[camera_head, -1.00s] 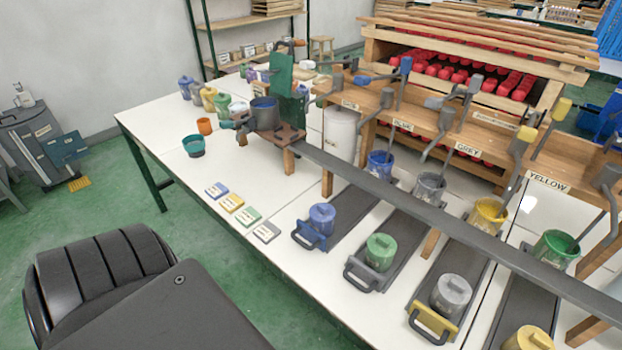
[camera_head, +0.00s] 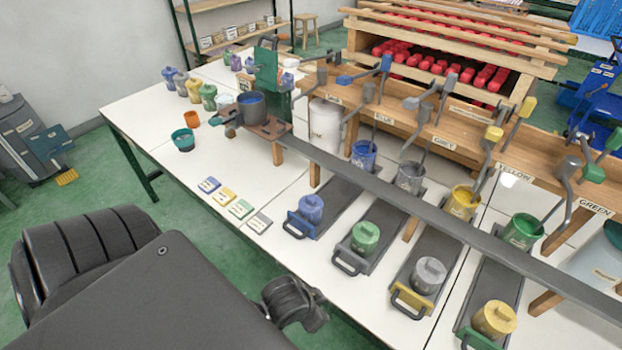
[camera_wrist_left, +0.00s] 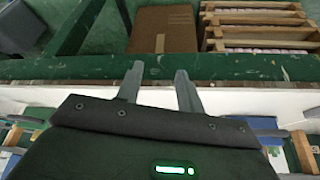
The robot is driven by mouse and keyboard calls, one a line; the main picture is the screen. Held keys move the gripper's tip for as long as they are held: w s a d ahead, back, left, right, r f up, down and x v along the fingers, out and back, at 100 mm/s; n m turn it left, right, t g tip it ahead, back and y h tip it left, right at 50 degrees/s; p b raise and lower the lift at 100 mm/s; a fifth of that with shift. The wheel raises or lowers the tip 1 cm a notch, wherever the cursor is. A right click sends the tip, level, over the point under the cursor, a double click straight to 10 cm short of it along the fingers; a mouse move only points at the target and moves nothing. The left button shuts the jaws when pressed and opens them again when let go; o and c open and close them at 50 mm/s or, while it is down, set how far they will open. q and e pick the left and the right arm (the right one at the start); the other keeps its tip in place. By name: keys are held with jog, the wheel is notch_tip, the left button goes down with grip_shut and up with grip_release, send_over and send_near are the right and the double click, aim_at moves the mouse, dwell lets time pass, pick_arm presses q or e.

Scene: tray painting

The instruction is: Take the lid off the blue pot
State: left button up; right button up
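A blue lidded pot (camera_head: 311,209) stands upright on the first sliding tray (camera_head: 328,207), near the front edge of the white table. Its blue lid (camera_head: 312,201) sits on top of it. My left gripper (camera_wrist_left: 158,84) shows in the left wrist view with its two fingers apart and nothing between them. In that view it points at the floor beyond a table edge, and the blue pot cannot be made out. In the head view, dark links of my arm are at the lower left, and neither gripper's fingers can be seen there.
Lidded green (camera_head: 365,237), grey (camera_head: 429,275) and yellow (camera_head: 494,319) pots stand on trays to the right. A long grey rail (camera_head: 400,208) crosses behind them. Label cards (camera_head: 241,209) lie left of the blue pot. A teal bowl (camera_head: 183,140) stands farther back.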

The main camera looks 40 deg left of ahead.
pick_arm(q)
jog(key=w+d+r+m+t+h, duration=0.5)
jog(key=w+d+r, duration=0.5)
jog(key=d+r, duration=0.4)
jog(key=w+d+r+m+g+h, duration=0.1)
jog(key=d+r+m+h, duration=0.15)
jog(key=d+m, duration=0.35)
jog(key=m+g+y, duration=0.4)
jog(key=g+y, duration=0.5)
jog(key=y, duration=0.3)
send_near(311, 198)
jog(key=shift+s+x, duration=0.15)
jog(key=shift+x, duration=0.7)
jog(key=shift+s+x, duration=0.1)
jog(key=shift+x, duration=0.75)
jog(key=shift+a+p, duration=0.1)
jog(key=shift+p, duration=0.35)
jog(key=p+x, duration=0.1)
jog(key=x, duration=0.4)
jog(key=shift+w, duration=0.2)
